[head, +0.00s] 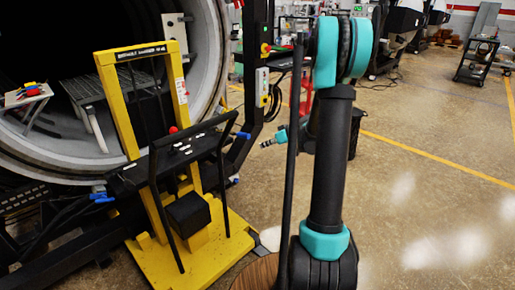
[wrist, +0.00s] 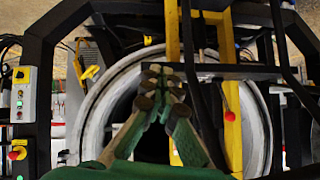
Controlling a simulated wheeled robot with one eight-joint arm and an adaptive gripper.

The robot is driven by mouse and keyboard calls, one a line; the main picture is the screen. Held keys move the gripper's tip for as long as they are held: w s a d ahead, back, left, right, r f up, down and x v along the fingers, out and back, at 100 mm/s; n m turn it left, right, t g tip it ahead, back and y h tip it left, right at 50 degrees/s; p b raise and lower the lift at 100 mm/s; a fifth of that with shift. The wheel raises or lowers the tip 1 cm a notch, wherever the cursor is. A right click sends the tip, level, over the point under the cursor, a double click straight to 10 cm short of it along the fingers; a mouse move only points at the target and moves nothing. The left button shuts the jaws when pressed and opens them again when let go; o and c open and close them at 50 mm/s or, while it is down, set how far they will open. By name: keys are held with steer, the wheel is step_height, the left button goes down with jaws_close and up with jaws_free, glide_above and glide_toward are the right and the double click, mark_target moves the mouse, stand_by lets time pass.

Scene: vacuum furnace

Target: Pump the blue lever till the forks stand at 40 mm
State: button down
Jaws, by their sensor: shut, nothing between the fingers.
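A yellow stacker (head: 127,118) with a black push frame stands in front of the round furnace in the head view. Blue grips show at its right side (head: 241,135) and its left side (head: 102,198); I cannot tell which belongs to the pump lever. A red knob (head: 173,130) stands at its middle, and it also shows in the wrist view (wrist: 230,116). My gripper (head: 266,144) is right of the right blue grip, apart from it. In the wrist view its fingers (wrist: 160,72) are shut and empty. The fork height cannot be read.
The furnace opening (head: 203,50) is behind the stacker, with a small table (head: 25,97) holding coloured items at left. A post with a control box (head: 262,87) stands behind my arm. A dark cart (head: 477,60) is far right. The floor at right is clear.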

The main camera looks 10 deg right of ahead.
steer(key=shift+v, duration=1)
stand_by(0.3)
